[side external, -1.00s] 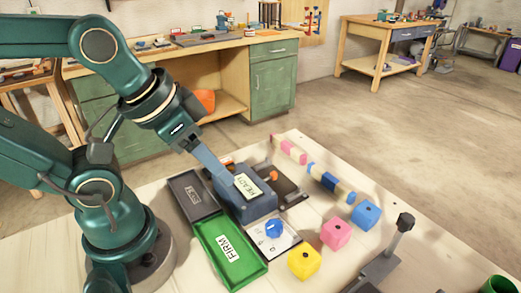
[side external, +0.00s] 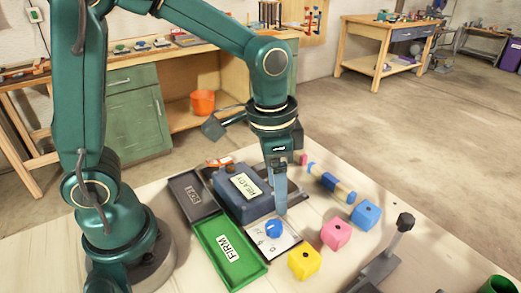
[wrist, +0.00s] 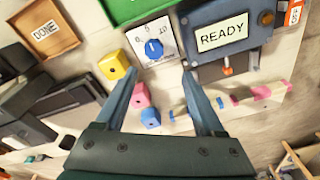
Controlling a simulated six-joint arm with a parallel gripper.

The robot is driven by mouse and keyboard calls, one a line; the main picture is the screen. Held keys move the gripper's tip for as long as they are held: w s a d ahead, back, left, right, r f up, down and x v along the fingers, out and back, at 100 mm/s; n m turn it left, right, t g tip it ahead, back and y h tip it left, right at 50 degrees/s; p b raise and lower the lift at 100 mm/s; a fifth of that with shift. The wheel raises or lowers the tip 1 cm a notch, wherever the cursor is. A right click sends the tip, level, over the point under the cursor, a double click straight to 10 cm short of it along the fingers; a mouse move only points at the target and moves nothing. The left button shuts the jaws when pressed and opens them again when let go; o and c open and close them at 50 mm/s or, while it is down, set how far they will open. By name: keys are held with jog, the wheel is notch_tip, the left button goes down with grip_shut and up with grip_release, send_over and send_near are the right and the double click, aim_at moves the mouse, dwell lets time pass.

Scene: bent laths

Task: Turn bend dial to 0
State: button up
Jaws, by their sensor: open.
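The bend dial is a round blue knob (side external: 274,229) on a white plate with printed marks, in front of the blue-grey machine. It also shows in the wrist view, top centre (wrist: 154,49); its exact setting is too small to read surely. My gripper (side external: 280,208) points down beside the machine, just behind and above the dial plate. In the wrist view my gripper (wrist: 160,72) has its two fingers well apart with nothing between them, and the knob lies just beyond the fingertips. The machine (side external: 245,205) carries a sign (wrist: 222,37) reading READY.
The green FIRM tray (side external: 228,250) and dark tray (side external: 192,193) lie left of the machine. Yellow (side external: 304,261), pink (side external: 336,234) and blue (side external: 366,213) cubes stand right of the dial. A striped lath (side external: 330,182) lies behind them. A clamp post (side external: 403,225) stands farther right.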

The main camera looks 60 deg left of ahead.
aim_at(274, 225)
jog(key=f, duration=0.2)
jog(key=f+g, duration=0.1)
jog(key=shift+s+d, duration=0.35)
jog(key=shift+f, duration=2.4)
grip_shut()
